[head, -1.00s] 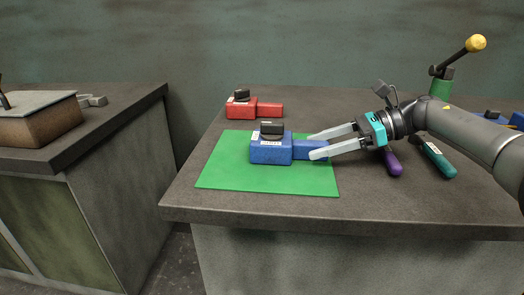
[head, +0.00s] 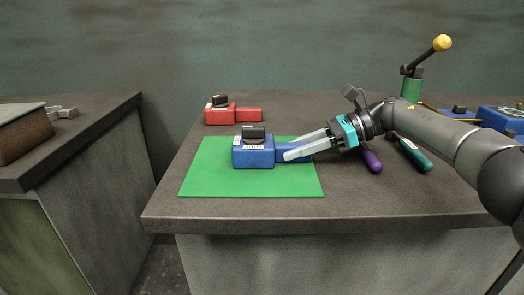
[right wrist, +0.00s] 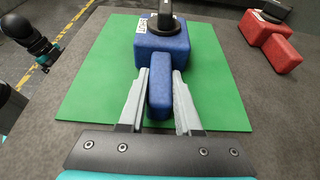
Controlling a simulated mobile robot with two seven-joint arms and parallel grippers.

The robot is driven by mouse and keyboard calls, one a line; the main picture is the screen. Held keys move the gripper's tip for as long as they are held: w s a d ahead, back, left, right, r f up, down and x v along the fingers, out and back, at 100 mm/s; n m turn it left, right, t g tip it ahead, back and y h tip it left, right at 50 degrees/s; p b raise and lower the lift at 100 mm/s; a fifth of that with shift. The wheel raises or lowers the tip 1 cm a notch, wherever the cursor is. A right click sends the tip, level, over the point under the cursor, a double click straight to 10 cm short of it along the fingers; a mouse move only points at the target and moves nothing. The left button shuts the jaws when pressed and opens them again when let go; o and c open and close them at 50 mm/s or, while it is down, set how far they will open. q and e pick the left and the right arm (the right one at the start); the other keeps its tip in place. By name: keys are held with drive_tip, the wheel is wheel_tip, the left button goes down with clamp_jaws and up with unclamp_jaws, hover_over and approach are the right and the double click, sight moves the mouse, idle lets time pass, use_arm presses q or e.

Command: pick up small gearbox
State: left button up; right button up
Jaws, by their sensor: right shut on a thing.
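The small gearbox is a blue casting (head: 253,154) with a thick body, a black knob on top and a narrower block towards the right. It sits on a green mat (head: 205,180) on the table. It also shows in the right wrist view (right wrist: 178,52). My right gripper (head: 296,149) reaches in from the right and is shut on the narrow block, one pale finger on each side. The right wrist view shows the fingers (right wrist: 158,95) along the block's sides. A dark arm part with a teal bit, seemingly my left arm, shows at that view's left edge; its fingers cannot be made out.
A similar red casting (head: 233,114) stands behind the mat. Purple (head: 371,160) and teal (head: 414,154) handled tools lie under my right arm. A green post with a yellow-knobbed lever (head: 411,85) and a blue container (head: 500,120) are at the right. The front table edge is clear.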

clamp_jaws()
idle(0.6)
drive_tip(key=shift+r, duration=0.2)
drive_tip(key=shift+a+r, duration=0.1)
drive_tip(key=shift+r, duration=0.05)
drive_tip(key=shift+r+p, duration=0.3)
drive_tip(key=shift+r, duration=0.35)
wheel_tip(320, 180, up, 8)
drive_tip(key=p, duration=0.2)
drive_tip(key=shift+f+p, duration=0.2)
drive_tip(key=shift+p, duration=0.2)
use_arm(q)
drive_tip(key=s+a+f+g+p, duration=0.1)
drive_tip(key=s+f+p, duration=0.3)
drive_tip(key=f, duration=1)
drive_tip(key=shift+f+g, duration=0.35)
drive_tip(key=shift+g, duration=0.55)
use_arm(e)
wheel_tip(320, 180, up, 11)
